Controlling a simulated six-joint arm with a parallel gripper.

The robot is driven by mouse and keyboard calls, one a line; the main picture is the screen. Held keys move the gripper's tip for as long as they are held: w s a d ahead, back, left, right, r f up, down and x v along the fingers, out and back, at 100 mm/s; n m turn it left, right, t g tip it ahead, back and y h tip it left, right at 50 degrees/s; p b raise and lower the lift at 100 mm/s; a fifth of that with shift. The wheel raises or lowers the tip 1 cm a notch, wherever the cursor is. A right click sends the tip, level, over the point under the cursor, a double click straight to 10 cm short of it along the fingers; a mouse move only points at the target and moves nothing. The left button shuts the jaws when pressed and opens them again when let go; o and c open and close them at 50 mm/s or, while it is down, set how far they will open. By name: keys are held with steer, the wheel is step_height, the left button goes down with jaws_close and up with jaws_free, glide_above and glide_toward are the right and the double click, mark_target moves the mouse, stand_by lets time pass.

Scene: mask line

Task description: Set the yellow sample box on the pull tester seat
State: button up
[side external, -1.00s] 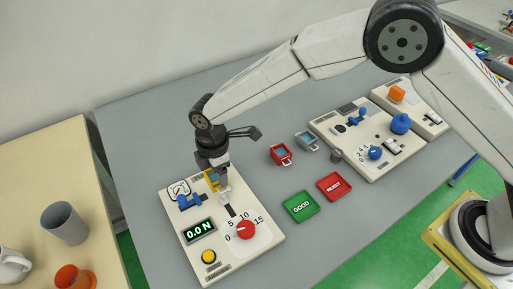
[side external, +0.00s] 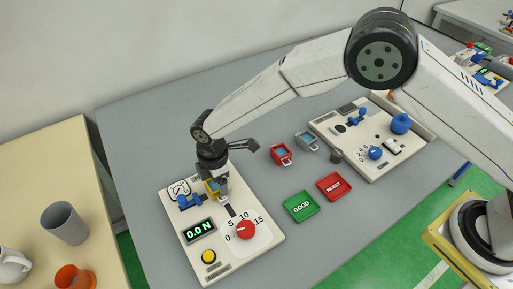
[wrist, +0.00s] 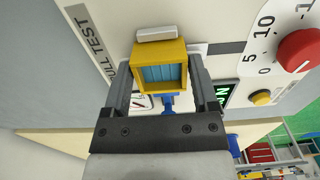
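The yellow sample box (side external: 211,188), with a blue inside, is between the fingers of my gripper (side external: 218,187). In the wrist view the yellow box (wrist: 160,68) has a dark finger close against each side, and my gripper (wrist: 161,85) looks shut on it. The pull tester (side external: 262,252) is a cream panel with a red knob, a yellow button and a display reading 0.0 N. The box is low over its upper part. A light grey block (wrist: 162,34) shows just beyond the box. The seat under the box is hidden, so I cannot tell whether they touch.
A red box (side external: 281,154) and a grey box (side external: 307,140) stand on the grey table. The green GOOD tray (side external: 300,206) and red REJECT tray (side external: 334,186) lie right of the tester. Another panel with blue parts (side external: 375,153) is farther right. Cups stand on the left table.

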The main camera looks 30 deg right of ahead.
steer(key=shift+o, duration=1)
steer(key=shift+r, duration=0.15)
step_height(320, 180, up, 12)
stand_by(0.4)
steer(key=s+d+r+m+t, duration=0.1)
steer(key=s+d+m, duration=0.25)
steer(key=d, duration=0.45)
steer(key=s+d+m, duration=0.2)
steer(key=d+m, duration=0.3)
steer(key=d, duration=0.4)
steer(key=s+d+r+m+t, duration=0.1)
steer(key=s+d+m, duration=0.25)
steer(key=d, duration=0.45)
steer(key=s+d+f+m, duration=0.1)
steer(key=s+d+m, duration=0.5)
steer(key=s, duration=0.2)
steer(key=shift+t, duration=0.3)
